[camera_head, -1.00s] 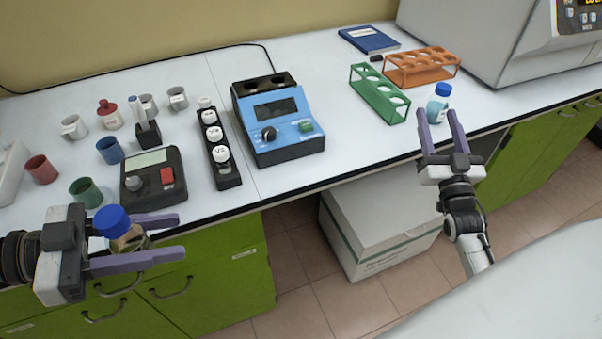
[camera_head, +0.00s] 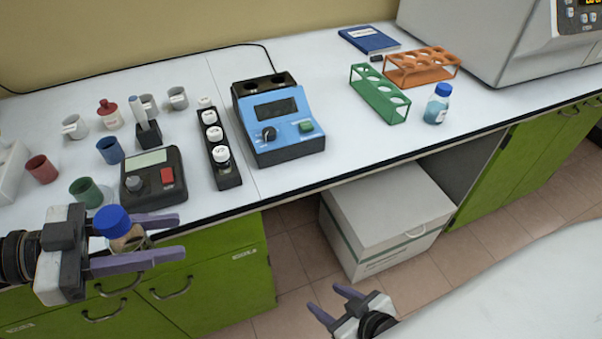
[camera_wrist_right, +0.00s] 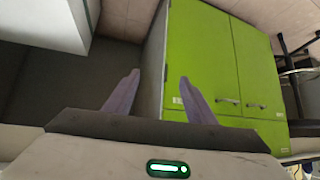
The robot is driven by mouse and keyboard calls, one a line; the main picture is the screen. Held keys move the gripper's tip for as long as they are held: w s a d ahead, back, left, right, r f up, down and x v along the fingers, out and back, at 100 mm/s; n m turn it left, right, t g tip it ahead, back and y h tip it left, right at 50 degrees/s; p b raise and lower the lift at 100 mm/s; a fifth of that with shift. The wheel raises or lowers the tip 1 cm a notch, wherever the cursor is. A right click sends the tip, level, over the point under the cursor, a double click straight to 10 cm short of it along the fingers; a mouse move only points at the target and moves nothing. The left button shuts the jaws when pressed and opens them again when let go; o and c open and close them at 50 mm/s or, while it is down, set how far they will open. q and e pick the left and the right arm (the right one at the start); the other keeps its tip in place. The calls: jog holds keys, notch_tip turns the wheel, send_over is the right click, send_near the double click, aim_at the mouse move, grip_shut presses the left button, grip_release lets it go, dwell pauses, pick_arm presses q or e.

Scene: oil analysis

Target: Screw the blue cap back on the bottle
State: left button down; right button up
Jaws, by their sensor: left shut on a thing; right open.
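My left gripper (camera_head: 172,237) is shut on a small clear bottle (camera_head: 130,240) with brownish contents, held in front of the counter's front edge at the left. A blue cap (camera_head: 111,221) sits on top of this bottle; I cannot tell how tightly. My right gripper (camera_head: 325,299) is open and empty, low in front of the counter and far from the held bottle. It also shows in the right wrist view (camera_wrist_right: 159,82), with nothing between its fingers. Another bottle (camera_head: 437,108), with a blue cap and light blue contents, stands upright on the counter at the right.
The counter holds a blue instrument (camera_head: 290,140), a black device (camera_head: 152,178), a vial rack (camera_head: 228,178), a green rack (camera_head: 379,95), an orange rack (camera_head: 422,68) and several cups. A white box (camera_head: 385,220) stands below. Green cabinets (camera_wrist_right: 208,60) show in the right wrist view.

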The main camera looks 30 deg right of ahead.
aim_at(115, 248)
jog(key=s+a, duration=0.1)
jog(key=a, duration=0.1)
jog(key=shift+s+a+f+g+y, duration=0.2)
jog(key=shift+s+a+g+y, duration=0.1)
jog(key=shift+s+a+g, duration=0.1)
pick_arm(q)
jog(key=shift+r, duration=0.1)
jog(key=shift+a+r, duration=0.15)
jog(key=a+n+t, duration=0.1)
jog(key=a+r+n+t, duration=0.1)
jog(key=a+t, duration=0.1)
jog(key=a+n+t, duration=0.1)
jog(key=a, duration=0.1)
jog(key=shift+s+r+n, duration=0.2)
jog(key=shift+r+n, duration=0.05)
jog(key=shift+n, duration=0.05)
jog(key=s+a+n+t+y, duration=0.1)
jog(key=a+n+t, duration=0.3)
jog(key=a, duration=0.5)
jog(key=shift+s+a+n+t+y, duration=0.3)
jog(key=shift+a+t+y, duration=0.1)
jog(key=shift+t+y, duration=0.5)
pick_arm(e)
jog(key=shift+w, duration=0.1)
